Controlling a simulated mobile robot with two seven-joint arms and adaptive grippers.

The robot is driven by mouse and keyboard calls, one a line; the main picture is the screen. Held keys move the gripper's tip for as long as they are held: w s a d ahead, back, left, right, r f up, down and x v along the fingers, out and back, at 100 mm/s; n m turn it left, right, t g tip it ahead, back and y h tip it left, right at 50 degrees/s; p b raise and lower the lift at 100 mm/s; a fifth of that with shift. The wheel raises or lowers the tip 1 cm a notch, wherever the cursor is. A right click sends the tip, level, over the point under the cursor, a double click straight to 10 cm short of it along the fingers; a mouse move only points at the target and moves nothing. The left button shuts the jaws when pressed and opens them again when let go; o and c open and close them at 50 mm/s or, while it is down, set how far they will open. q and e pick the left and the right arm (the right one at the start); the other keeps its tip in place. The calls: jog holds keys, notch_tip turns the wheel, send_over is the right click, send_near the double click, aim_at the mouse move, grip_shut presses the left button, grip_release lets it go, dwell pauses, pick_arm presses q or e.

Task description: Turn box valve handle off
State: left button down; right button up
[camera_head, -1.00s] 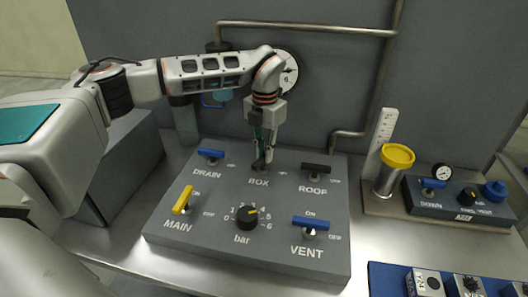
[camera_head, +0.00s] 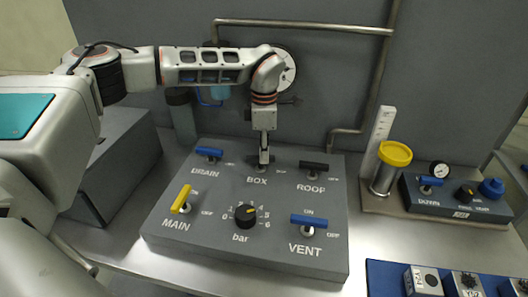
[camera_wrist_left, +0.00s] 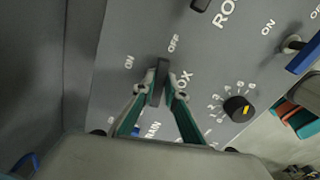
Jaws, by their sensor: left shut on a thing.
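The box valve handle (camera_wrist_left: 158,84) is a dark bar on the grey valve panel (camera_head: 205,255), above the BOX label. In the left wrist view it stands between the two green-padded fingers, with its upper end near the OFF label. In the head view its long side runs roughly left to right, and the handle (camera_head: 250,159) is partly hidden by the gripper. My left gripper (camera_head: 264,161) reaches down from above and is shut on the handle; it also shows in the left wrist view (camera_wrist_left: 160,92). My right gripper is in neither view.
Close by on the panel are the blue drain handle (camera_head: 209,152), black roof handle (camera_head: 314,165), yellow main handle (camera_head: 181,198), blue vent handle (camera_head: 309,222) and black bar knob (camera_head: 245,216). A wall gauge and pipes (camera_head: 300,26) are behind. A yellow-rimmed cylinder (camera_head: 394,154) stands right.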

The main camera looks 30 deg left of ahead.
pick_arm(q)
jog(key=shift+r+m, duration=0.1)
jog(key=shift+m, duration=1.1)
jog(key=c, duration=2)
grip_release()
jog(key=shift+s, duration=0.1)
jog(key=shift+c, duration=0.2)
notch_tip(320, 180, up, 12)
